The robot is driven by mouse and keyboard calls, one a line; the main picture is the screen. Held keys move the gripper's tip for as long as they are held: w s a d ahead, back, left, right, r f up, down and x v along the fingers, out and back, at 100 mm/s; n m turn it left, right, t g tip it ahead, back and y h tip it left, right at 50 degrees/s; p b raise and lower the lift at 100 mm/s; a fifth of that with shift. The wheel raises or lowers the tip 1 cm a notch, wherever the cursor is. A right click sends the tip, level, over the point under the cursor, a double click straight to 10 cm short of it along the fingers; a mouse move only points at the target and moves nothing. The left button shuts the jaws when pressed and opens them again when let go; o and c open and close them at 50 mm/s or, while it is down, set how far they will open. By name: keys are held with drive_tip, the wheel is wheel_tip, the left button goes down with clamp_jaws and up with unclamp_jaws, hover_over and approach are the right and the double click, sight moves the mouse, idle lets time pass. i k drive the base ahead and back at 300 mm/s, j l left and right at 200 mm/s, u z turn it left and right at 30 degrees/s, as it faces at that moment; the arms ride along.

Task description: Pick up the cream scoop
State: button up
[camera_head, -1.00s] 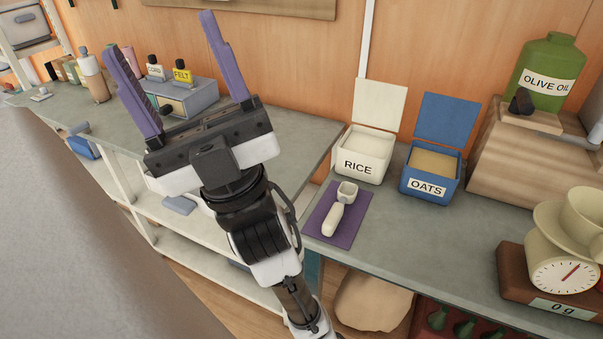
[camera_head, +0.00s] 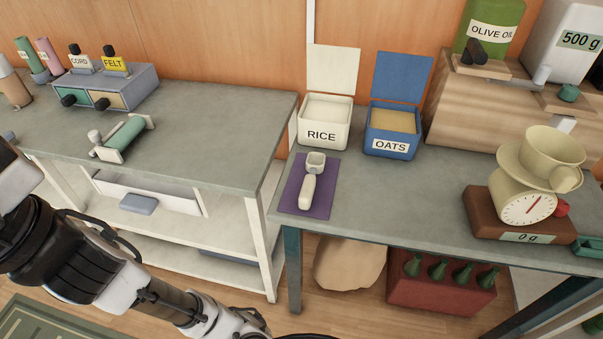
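The cream scoop (camera_head: 310,184) lies on a purple mat (camera_head: 291,207) near the left end of the right-hand grey counter. Its square cup points to the back and its rounded handle to the front. Nothing covers it. My arm shows at the lower left, well to the left of the scoop and in front of the left-hand counter. My gripper is outside the picture, so its fingers do not show.
Behind the scoop stand the open RICE box (camera_head: 323,136) and the open blue OATS box (camera_head: 390,145). A kitchen scale (camera_head: 523,207) with a cream cup stands to the right. A gap separates the left counter (camera_head: 215,130) from the right one. Counter right of the mat is clear.

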sight(315, 162)
drive_tip(key=i+l+u, duration=0.2)
drive_tip(key=u, duration=0.2)
drive_tip(key=i+l+u, duration=0.2)
drive_tip(key=u, duration=0.2)
